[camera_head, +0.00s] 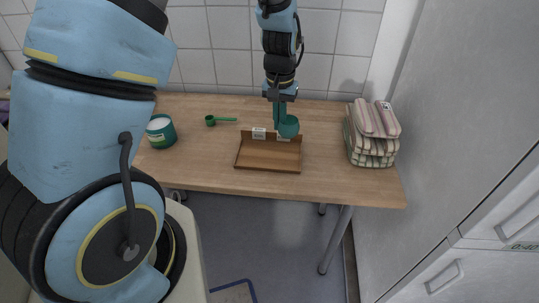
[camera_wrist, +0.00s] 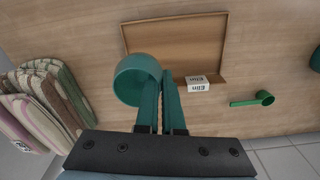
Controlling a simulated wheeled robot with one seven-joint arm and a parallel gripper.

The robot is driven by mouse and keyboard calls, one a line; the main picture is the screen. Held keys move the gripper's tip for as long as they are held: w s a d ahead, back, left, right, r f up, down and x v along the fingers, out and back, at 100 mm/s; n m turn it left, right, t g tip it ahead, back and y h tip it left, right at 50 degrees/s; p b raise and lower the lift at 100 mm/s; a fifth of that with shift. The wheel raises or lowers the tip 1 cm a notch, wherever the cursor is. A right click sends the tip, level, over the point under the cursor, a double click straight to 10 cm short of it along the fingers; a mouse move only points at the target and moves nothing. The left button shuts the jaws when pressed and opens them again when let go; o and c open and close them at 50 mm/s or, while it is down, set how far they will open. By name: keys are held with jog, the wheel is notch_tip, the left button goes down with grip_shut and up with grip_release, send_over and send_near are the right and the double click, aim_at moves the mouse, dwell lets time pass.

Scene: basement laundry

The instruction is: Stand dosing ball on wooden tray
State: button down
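The dosing ball is a teal open cup (camera_head: 289,128). In the wrist view it (camera_wrist: 134,76) shows its round opening beside the fingertips. My gripper (camera_head: 278,122) points down, and its teal fingers (camera_wrist: 166,80) are nearly together, apparently pinching the cup's wall. The cup is over the back right part of the wooden tray (camera_head: 267,158). Whether it touches the tray cannot be told. The tray (camera_wrist: 200,32) is brown and shallow with a low rim.
A green scoop (camera_head: 220,120) and a teal tub (camera_head: 160,131) are on the left. Folded striped towels (camera_head: 371,136) are on the right. The tray's front looks clear.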

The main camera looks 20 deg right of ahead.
notch_tip(320, 180, down, 9)
jog(key=shift+f+p, duration=0.15)
jog(key=shift+p, duration=0.85)
jog(key=shift+f, duration=0.2)
jog(key=c, duration=1)
grip_release()
jog(key=shift+c, duration=0.2)
jog(key=shift+r, duration=0.15)
